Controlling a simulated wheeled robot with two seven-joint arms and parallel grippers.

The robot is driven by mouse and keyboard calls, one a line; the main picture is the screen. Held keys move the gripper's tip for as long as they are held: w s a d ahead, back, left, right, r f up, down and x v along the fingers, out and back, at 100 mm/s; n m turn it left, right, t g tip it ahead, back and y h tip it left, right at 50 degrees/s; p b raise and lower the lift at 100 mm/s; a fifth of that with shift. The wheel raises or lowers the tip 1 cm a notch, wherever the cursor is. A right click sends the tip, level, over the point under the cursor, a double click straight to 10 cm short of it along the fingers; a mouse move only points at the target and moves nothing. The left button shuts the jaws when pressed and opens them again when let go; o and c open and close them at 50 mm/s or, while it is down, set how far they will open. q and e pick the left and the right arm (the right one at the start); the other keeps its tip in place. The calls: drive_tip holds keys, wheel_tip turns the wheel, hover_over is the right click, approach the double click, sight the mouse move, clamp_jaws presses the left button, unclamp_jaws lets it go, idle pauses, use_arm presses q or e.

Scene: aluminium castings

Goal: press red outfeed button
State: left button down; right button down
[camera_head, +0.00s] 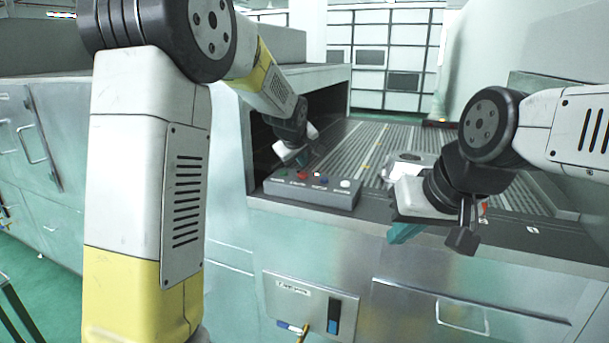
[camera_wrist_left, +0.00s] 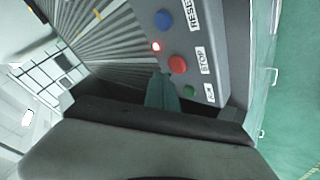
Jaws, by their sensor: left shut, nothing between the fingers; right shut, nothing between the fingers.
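The grey control box (camera_head: 310,192) sits at the front left corner of the conveyor table. Its red button (camera_head: 302,174) lies between a green and a blue button. In the left wrist view the red button (camera_wrist_left: 178,64) is beside a STOP label, with a small lit red lamp (camera_wrist_left: 156,46) near it. My left gripper (camera_head: 303,158) is shut and empty just above the box; its teal fingertips (camera_wrist_left: 162,78) appear beside the red button. I cannot tell whether they touch it. My right gripper (camera_head: 405,232) is shut and empty in front of the table's front edge.
The ribbed conveyor bed (camera_head: 362,140) stretches behind the box. A metal housing (camera_head: 330,75) stands close around my left forearm. A lower panel (camera_head: 310,305) with a blue-and-black switch is on the table front. A drawer handle (camera_head: 462,315) sticks out at the lower right.

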sight(302, 175)
use_arm(q)
drive_tip(key=shift+r, duration=2.3)
